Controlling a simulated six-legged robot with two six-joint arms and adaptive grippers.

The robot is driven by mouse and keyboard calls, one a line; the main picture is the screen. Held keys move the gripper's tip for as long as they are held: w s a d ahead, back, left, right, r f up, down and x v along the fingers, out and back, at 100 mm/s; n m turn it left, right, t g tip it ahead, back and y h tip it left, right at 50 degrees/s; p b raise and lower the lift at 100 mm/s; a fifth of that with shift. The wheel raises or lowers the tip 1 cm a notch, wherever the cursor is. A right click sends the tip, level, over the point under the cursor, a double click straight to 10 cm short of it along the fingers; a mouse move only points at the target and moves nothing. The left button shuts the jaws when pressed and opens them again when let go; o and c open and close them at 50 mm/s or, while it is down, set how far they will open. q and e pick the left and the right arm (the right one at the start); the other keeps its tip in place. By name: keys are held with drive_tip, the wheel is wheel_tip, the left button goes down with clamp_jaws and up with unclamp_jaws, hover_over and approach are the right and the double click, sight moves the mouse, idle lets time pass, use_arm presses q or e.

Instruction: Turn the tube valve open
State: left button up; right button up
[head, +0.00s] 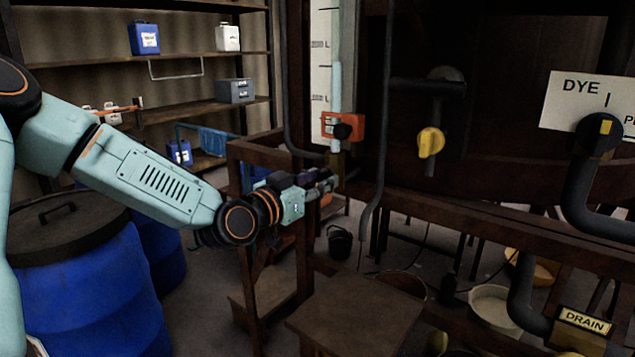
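A clear sight tube (336,80) with pale blue liquid stands upright in front of a white scale board (321,60). An orange-red block (328,122) with a dark round knob (343,131) sits across its lower part. A small brownish fitting (336,147) is at the tube's foot; I cannot tell whether it is the tube valve or how its handle is set. My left gripper (328,181) points right, just below this fitting. Its dark fingers are small and dim, so their opening and any contact are unclear. My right gripper is not in view.
A yellow handle (430,142) and another yellow-marked valve (606,127) by the DYE sign (574,95) are to the right. A wooden frame (480,225) and dark pipes surround the tube. Blue drums (85,285) stand at left, a wooden step (355,312) below.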

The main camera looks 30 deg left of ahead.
use_arm(q)
drive_tip(key=shift+s+r, duration=0.15)
drive_tip(key=shift+s, duration=0.2)
drive_tip(key=c, duration=0.5)
drive_tip(key=shift+w, duration=0.1)
clamp_jaws()
drive_tip(key=shift+n, duration=0.6)
drive_tip(key=o, duration=0.5)
unclamp_jaws()
drive_tip(key=shift+w, duration=0.1)
